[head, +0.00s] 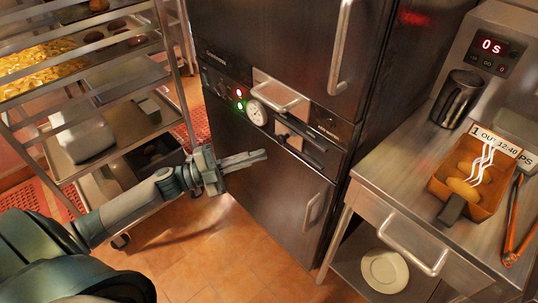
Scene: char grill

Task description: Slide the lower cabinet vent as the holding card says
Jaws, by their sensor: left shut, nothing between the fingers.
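The dark steel holding cabinet (285,195) stands in the middle, with an upper door and a lower door. Between them a panel carries a round dial (256,113), a red light, a green light and a dark slotted bar (300,133) that looks like the vent slide; its exact setting is too small to tell. A card (497,146) above the orange tray on the right counter reads "1 OUT 12:40", with more letters partly cut off. My left gripper (264,154) is shut and empty, in front of the lower door just below the panel. My right gripper is not in view.
The right counter (385,165) holds a dark metal jug (457,99), an orange tray (470,205) of steaming food and tongs (513,225). A plate (384,270) lies on the shelf below. Tiled floor (200,245) is open before the cabinet.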

